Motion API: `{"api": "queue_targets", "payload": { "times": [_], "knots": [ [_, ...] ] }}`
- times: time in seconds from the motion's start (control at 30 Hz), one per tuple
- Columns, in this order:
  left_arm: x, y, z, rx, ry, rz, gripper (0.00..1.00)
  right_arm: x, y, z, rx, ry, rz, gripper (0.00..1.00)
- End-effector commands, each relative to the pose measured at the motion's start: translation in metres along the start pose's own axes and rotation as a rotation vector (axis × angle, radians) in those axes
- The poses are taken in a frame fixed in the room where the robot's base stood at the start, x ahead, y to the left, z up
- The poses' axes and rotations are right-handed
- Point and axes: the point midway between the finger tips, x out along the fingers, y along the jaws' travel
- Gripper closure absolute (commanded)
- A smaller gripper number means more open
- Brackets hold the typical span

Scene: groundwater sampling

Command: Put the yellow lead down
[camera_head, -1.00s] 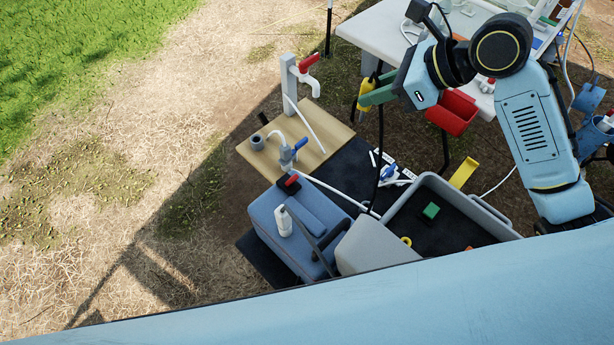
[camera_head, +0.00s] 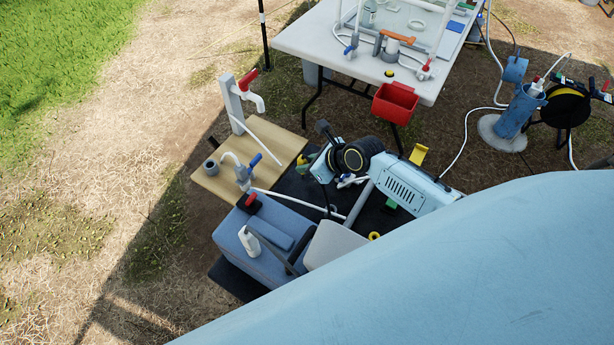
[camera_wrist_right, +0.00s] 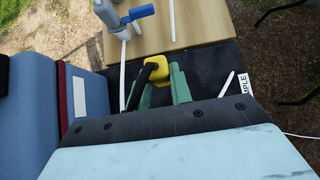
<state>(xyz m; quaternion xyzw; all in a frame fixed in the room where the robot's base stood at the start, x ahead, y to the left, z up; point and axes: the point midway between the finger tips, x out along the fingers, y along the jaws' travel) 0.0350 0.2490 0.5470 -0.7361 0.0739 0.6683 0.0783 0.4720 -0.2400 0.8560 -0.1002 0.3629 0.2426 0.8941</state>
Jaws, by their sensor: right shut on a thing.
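The yellow lead shows in the right wrist view as a yellow end piece (camera_wrist_right: 156,67) with a black part running down from it. My right gripper (camera_wrist_right: 160,86) has green fingers on either side of it and is shut on it. In the head view my right gripper (camera_head: 306,160) is at the right edge of the wooden board (camera_head: 225,182), over the black mat (camera_head: 290,186). Only a little yellow shows between its fingers there. I cannot tell whether the lead touches the mat. My left gripper is not in view.
A tap stand (camera_head: 236,105) and a blue-handled valve (camera_head: 243,174) are on the board. The white table (camera_head: 300,40) with a red bin (camera_head: 395,103) stands behind.

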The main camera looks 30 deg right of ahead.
Motion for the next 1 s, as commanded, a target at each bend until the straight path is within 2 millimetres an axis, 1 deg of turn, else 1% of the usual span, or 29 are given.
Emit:
{"api": "queue_targets", "payload": {
  "times": [0.17, 0.3, 0.37, 0.63, 1.0],
  "knots": [
    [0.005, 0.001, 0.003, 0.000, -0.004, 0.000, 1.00, 0.010, 0.000, -0.010, 0.001, 0.000, 0.000, 0.97],
    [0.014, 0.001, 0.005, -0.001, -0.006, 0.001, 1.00, 0.025, 0.000, -0.025, 0.000, 0.001, 0.000, 0.97],
    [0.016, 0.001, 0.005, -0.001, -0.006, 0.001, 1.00, 0.029, 0.000, -0.029, 0.000, 0.000, 0.001, 0.97],
    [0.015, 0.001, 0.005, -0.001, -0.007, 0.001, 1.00, 0.029, 0.000, -0.029, 0.000, -0.002, 0.000, 0.97],
    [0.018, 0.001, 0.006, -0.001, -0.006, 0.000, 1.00, 0.037, 0.001, -0.038, 0.003, -0.002, 0.001, 0.97]
  ]
}}
